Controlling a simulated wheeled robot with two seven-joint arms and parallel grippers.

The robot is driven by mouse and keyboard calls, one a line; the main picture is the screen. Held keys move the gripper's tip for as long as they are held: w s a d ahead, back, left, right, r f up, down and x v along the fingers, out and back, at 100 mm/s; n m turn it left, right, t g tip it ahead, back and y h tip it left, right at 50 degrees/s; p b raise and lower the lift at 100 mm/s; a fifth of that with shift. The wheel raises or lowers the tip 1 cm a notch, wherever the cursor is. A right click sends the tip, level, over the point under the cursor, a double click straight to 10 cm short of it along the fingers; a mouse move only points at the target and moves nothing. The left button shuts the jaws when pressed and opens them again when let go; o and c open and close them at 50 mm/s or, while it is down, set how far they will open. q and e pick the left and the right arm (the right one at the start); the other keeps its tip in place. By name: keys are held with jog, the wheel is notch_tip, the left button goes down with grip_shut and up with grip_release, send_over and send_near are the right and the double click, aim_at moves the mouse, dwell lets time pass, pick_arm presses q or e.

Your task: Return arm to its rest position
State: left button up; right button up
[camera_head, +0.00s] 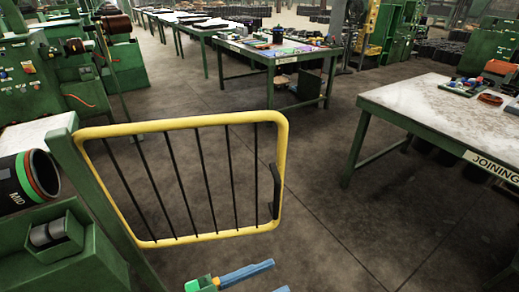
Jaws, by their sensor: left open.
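My left gripper (266,277) shows at the bottom edge of the view, only partly in frame. Its blue fingers are apart, with one long finger in sight and just the tip of the other. I see nothing between them. The arm behind it is cut off by the frame edge. My right gripper is not in view. A black sleeve marked MID, with green and red rings (38,174), lies on its side on the green machine at the left.
A yellow gate with black bars (284,160) stands just beyond my left gripper, hinged on a green post. A table marked JOINING (420,103) is at right. Another green worktable (262,55) stands farther back. The floor (335,225) right of the gate is clear.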

pick_arm(q)
jog(key=w+a+f+n+y, duration=0.2)
jog(key=a+f+n+y, duration=0.6)
jog(key=a+f+y, duration=0.45)
jog(key=s+a+f+n+g+y, duration=0.25)
jog(key=s+a+f+g, duration=0.2)
jog(key=s+f, duration=0.4)
notch_tip(320, 180, down, 14)
jog(key=s, duration=0.2)
jog(key=s+a+f+g+p, duration=0.1)
jog(key=s+a+f+g, duration=0.1)
jog(key=s+f, duration=0.8)
jog(key=shift+s+a+f, duration=0.35)
jog(key=shift+s+a, duration=0.1)
jog(key=shift+s, duration=0.7)
